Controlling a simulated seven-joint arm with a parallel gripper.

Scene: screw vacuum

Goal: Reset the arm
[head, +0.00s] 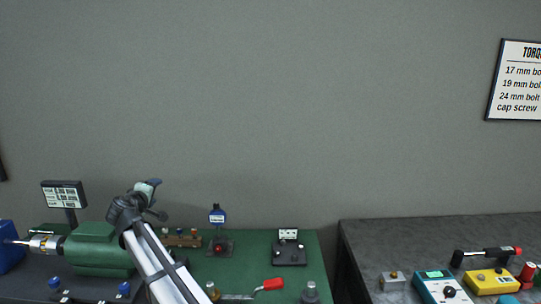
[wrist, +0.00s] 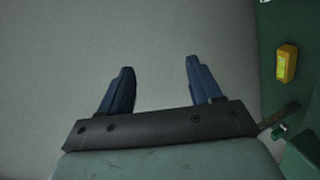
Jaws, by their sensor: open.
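My gripper (wrist: 158,88) is open and empty in the wrist view, its two dark blue fingers spread wide in front of the plain grey wall. In the head view my arm rises from the bottom edge, and my gripper (head: 152,185) is small and partly hidden at its top, above the green bench top. Nothing touches the fingers in the wrist view.
A green machine (head: 100,250) with a label sign (head: 64,194) stands at left. A red-handled clamp (head: 268,285) and a small black device (head: 289,252) sit on the green top. A dark table (head: 440,235) at right holds several tools and meters.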

